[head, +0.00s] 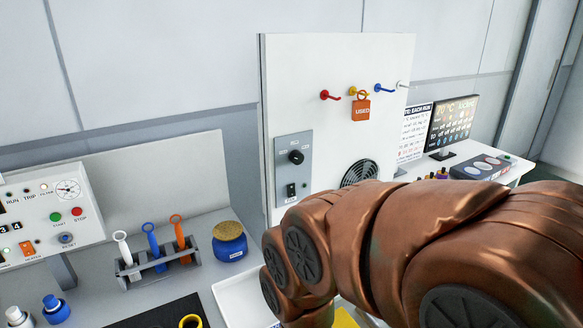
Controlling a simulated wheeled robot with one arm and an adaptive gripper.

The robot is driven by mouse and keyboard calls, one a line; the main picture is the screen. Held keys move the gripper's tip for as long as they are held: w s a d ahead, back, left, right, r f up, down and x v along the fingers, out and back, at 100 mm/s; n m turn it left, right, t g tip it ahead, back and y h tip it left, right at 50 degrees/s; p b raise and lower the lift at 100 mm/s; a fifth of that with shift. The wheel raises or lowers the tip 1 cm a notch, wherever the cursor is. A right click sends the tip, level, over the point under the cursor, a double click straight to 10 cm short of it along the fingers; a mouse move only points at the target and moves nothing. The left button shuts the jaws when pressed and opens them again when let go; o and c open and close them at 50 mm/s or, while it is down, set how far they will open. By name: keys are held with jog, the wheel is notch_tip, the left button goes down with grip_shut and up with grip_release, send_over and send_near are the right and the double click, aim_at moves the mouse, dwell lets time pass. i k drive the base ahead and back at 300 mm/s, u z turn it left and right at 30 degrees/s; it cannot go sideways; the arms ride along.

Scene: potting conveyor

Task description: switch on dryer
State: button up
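A tall white panel (310,80) stands upright at the centre, but no label on it that I can read says dryer. It carries a grey control plate (282,178) with a black rotary knob (296,157) and a small black switch (291,190) below it. The switch's position is too small to tell. A round black fan grille (359,172) sits to the right of the plate, partly cut off by my copper arm. My arm fills the lower right, and my gripper is out of view.
Coloured hooks on the panel include a red one (330,96) and a yellow one holding an orange USED tag (361,110). At left are a white control box (40,215), a rack (150,266) of ring-handled tools and a blue jar (229,243). A monitor (453,122) stands at right.

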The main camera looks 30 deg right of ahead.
aim_at(290, 188)
jog(key=k, duration=1.35)
jog(key=u, duration=0.5)
jog(key=i, duration=1.75)
jog(key=z, duration=0.5)
